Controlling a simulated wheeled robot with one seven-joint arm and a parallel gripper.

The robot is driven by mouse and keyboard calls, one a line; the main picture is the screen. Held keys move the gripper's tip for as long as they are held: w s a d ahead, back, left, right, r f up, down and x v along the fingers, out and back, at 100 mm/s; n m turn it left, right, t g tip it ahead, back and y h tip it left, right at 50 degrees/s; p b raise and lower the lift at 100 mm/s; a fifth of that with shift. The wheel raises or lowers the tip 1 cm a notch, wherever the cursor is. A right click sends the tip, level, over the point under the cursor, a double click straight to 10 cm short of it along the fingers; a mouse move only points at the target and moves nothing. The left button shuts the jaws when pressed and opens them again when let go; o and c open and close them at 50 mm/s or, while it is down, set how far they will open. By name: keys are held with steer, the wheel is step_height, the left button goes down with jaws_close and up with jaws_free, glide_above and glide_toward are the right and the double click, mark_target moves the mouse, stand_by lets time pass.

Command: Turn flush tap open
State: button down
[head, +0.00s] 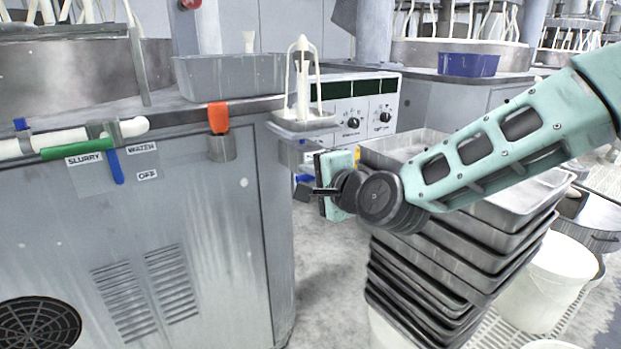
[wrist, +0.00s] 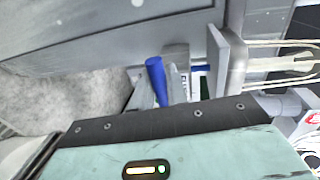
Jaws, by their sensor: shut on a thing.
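The flush tap shows as a small blue handle (head: 303,178) below the small grey basin at the cabinet's right corner in the head view. In the wrist view the blue handle (wrist: 156,76) stands between my finger ends, its rounded top free. My gripper (head: 308,191) is shut on this handle; it also shows in the wrist view (wrist: 158,98). The tap's body is mostly hidden behind my gripper and the basin.
Stacked grey trays (head: 450,265) stand close, under my arm.

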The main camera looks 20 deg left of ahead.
stand_by(0.5)
steer(key=c, duration=1.5)
jaws_free()
steer(key=shift+o, duration=0.2)
steer(key=shift+r, duration=0.1)
steer(key=p+v, duration=0.3)
steer(key=v, duration=1.4)
steer(key=shift+d, duration=0.25)
steer(key=shift+r, duration=0.1)
